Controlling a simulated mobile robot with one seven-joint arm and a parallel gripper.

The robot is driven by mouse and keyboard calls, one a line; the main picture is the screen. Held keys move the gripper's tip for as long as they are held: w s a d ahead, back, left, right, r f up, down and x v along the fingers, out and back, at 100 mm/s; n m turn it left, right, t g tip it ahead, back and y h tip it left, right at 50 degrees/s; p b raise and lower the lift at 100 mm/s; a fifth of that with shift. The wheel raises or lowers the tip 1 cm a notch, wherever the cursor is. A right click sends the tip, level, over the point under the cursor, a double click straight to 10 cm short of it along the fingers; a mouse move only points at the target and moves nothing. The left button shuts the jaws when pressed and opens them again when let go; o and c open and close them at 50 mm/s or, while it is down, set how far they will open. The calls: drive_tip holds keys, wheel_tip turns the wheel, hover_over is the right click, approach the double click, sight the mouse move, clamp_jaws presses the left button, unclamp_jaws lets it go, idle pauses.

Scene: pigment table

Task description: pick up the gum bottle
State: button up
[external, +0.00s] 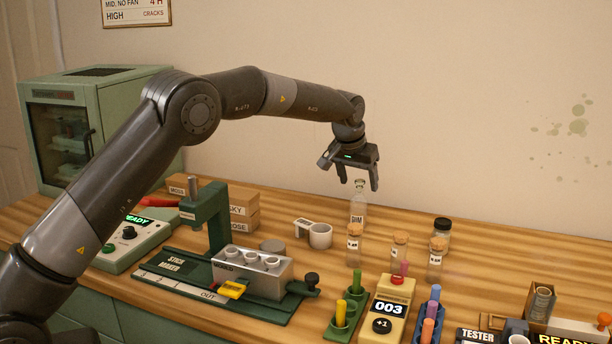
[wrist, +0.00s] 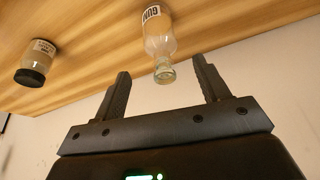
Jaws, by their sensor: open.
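The gum bottle (external: 358,208) is a clear bottle with a narrow neck and a label reading GUM. It stands upright on the wooden table, behind a small corked jar. It also shows in the wrist view (wrist: 160,45), its mouth pointing toward my gripper. My gripper (external: 358,186) is open and empty, fingers pointing down, just above the bottle's neck. In the wrist view the bottle's mouth appears between the two fingers (wrist: 162,90), with gaps on both sides. I cannot tell whether the fingertips overlap the neck in height.
Corked jars (external: 400,250) stand in front and to the right, with a black-lidded jar (external: 442,232) behind them. The green stick maker (external: 210,215) stands further left. The wall is behind; bare table lies right of the jars.

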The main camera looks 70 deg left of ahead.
sight(359, 207)
drive_tip(key=x, duration=0.5)
drive_tip(key=shift+a, duration=0.2)
drive_tip(key=c, duration=1.4)
